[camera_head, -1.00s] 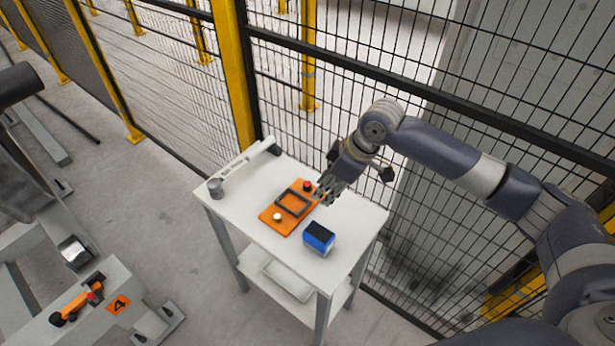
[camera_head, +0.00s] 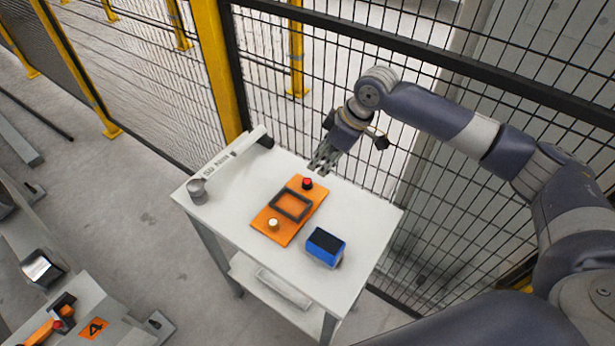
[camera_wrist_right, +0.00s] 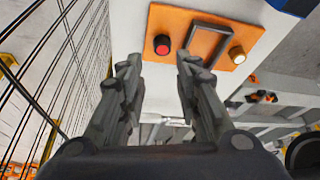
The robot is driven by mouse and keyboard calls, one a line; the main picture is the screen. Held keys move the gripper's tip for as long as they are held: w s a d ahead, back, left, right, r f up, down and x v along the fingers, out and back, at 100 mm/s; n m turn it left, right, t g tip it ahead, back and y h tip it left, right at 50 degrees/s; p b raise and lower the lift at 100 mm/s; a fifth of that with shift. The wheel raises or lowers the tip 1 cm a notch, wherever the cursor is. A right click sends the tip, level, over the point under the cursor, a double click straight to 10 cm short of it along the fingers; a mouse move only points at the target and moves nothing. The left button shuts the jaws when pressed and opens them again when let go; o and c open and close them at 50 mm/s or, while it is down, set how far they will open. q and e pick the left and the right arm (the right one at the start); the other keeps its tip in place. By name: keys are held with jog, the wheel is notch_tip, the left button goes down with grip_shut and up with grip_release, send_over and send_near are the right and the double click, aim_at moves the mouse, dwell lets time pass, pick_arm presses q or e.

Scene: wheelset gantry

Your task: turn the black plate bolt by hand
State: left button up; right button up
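An orange plate (camera_head: 277,231) lies on the white cart top. It bears a black rectangular frame (camera_head: 279,212), a red knob (camera_head: 307,183) with a dark collar at its far end, and a cream knob (camera_head: 273,223) at its near end. I cannot tell which part is the black plate bolt. My right gripper (camera_head: 320,164) is above the far edge of the cart, just beyond the red knob. In the right wrist view its fingers (camera_wrist_right: 160,66) are apart and empty, with the red knob (camera_wrist_right: 162,44) ahead of the gap. My left gripper is not in view.
The white cart (camera_head: 345,205) also holds a blue box (camera_head: 325,248) with a black top, a grey cup (camera_head: 197,190) and a long white bar (camera_head: 231,160). A mesh fence (camera_head: 400,60) stands close behind. A grey frame with an orange label (camera_head: 94,328) is at lower left.

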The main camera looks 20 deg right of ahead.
aim_at(307, 181)
jog(key=x, duration=0.4)
jog(key=p+x, duration=0.1)
jog(key=x, duration=0.4)
jog(key=shift+s+a+f+p, duration=0.1)
jog(key=shift+s+p, duration=0.1)
jog(key=shift+p, duration=0.1)
grip_shut()
